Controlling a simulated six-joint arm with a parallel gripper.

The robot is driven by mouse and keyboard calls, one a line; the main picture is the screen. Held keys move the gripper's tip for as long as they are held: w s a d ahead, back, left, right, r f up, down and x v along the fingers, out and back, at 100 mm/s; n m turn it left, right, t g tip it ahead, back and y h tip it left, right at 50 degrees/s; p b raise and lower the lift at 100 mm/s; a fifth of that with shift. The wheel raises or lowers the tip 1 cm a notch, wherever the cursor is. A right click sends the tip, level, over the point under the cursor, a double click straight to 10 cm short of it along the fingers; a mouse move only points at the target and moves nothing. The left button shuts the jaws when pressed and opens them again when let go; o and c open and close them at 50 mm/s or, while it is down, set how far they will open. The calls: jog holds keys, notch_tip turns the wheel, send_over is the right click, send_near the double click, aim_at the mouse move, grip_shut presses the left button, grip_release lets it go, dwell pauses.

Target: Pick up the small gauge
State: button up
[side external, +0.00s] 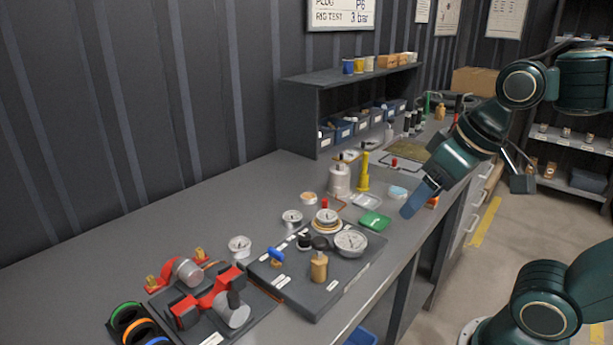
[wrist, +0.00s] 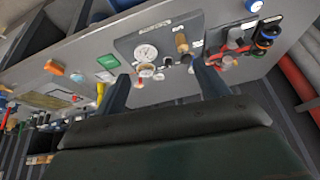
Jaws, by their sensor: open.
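Several round white-faced gauges are around the dark grey board (side external: 335,285) on the bench. The largest gauge (side external: 351,240) lies at the board's right side, and it also shows in the wrist view (wrist: 146,52). Smaller gauges are a plain one (side external: 292,216) at the board's back edge, one on a tan ring (side external: 326,217), and one (side external: 239,243) left of the board. I cannot tell which is meant by the small gauge. My gripper (side external: 412,206) is open and empty, above the bench's front edge, right of the board. Its two fingers (wrist: 160,70) are apart in the wrist view.
A tan-bodied fitting (side external: 319,267) and a blue-handled valve (side external: 275,256) stand on the board. Red pipe fittings (side external: 213,295) are at left. A green pad (side external: 374,223), a yellow post (side external: 364,172) and a grey pump-like cylinder (side external: 339,180) are behind. The bench's far left is clear.

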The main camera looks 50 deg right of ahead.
jog(key=w+d+r+m+g, duration=0.2)
jog(key=w+m, duration=0.2)
jog(key=w, duration=0.4)
jog(key=m+g, duration=0.3)
jog(key=m, duration=0.5)
send_over(327, 216)
notch_tip(327, 216, down, 8)
jog(key=shift+w+f, duration=0.15)
jog(key=shift+f, duration=0.05)
jog(key=shift+f, duration=0.1)
jog(key=shift+f, duration=4.2)
jog(key=shift+f, duration=2.55)
